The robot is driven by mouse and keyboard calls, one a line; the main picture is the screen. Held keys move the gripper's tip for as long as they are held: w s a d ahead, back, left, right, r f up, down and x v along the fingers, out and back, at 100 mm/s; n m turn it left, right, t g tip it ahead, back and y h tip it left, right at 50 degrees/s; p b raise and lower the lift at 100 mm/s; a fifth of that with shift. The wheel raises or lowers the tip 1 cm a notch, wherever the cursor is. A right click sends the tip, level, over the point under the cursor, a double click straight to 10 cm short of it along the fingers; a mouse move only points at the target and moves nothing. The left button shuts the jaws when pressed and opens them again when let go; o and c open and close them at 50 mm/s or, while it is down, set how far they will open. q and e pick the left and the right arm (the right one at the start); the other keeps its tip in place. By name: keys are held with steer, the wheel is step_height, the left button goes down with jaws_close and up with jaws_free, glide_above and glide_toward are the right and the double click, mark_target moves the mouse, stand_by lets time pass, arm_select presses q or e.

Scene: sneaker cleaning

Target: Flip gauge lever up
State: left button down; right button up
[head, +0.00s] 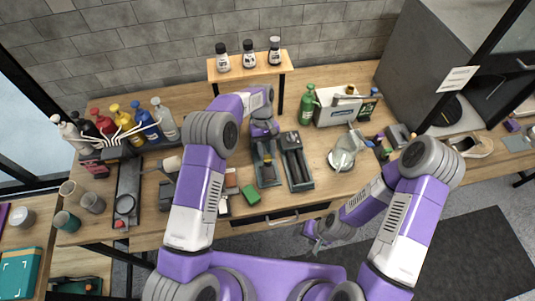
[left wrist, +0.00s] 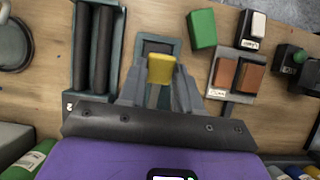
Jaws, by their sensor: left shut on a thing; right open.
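My left gripper (head: 266,146) reaches down over a grey tray-like device (head: 268,174) on the workbench. In the left wrist view the two grey fingers of this gripper (left wrist: 160,88) are shut on a yellow piece (left wrist: 161,68), which stands over the device's dark recess (left wrist: 158,45). I cannot tell whether the yellow piece is the gauge lever; its lower part is hidden between the fingers. My right gripper (head: 314,236) is open and empty, low in front of the bench's front edge.
A device with two dark rollers (head: 296,160) stands just right of the grey device; it also shows in the left wrist view (left wrist: 96,48). A green block (head: 250,194) lies at left. Bottles line the back left. A small wooden shelf (head: 249,69) stands behind.

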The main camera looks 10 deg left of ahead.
arm_select(q)
steer(key=shift+w+a+r+g+h, duration=0.15)
steer(key=shift+w+r+g+h, duration=0.15)
steer(key=shift+w+r+g, duration=0.25)
steer(key=shift+w+g, duration=0.1)
steer(key=shift+g, duration=0.15)
